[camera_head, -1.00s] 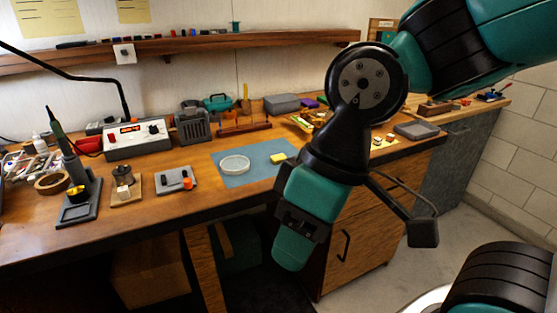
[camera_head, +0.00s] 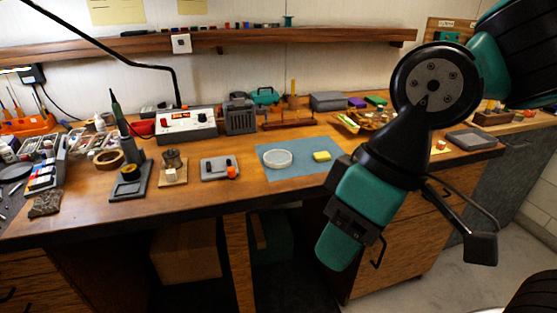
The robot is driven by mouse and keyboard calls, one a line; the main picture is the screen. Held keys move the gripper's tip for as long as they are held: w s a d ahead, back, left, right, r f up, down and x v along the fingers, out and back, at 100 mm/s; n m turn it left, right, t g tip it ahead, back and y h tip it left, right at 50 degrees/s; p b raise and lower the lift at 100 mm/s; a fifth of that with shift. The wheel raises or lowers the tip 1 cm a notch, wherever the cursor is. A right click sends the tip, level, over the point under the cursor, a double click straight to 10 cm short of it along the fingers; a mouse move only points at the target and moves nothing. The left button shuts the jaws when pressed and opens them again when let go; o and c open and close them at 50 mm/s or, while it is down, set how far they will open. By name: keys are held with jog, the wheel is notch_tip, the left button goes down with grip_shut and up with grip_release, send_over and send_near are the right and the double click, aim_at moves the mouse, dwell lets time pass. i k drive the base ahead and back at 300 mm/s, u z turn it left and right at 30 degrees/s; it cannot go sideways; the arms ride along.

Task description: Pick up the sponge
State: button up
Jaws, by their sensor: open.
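The sponge (camera_head: 321,156) is a small yellow block lying flat on a blue mat (camera_head: 300,171) on the workbench. It sits to the right of a white round dish on the same mat. My gripper (camera_head: 410,237) hangs in front of the bench at the right, over the cabinet front and nearer to me than the sponge. It is open and clear of the sponge. My teal and black arm hides part of its jaws and the bench behind. The sponge is in full view.
The white dish (camera_head: 278,159) stands close beside the sponge. A soldering iron stand (camera_head: 131,180) and a power supply (camera_head: 187,124) stand farther left. A wooden tray (camera_head: 368,119) with small parts is behind, right.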

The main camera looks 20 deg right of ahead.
aim_at(321, 157)
jog(key=u, duration=0.15)
jog(key=i, duration=1.05)
jog(key=z, duration=0.75)
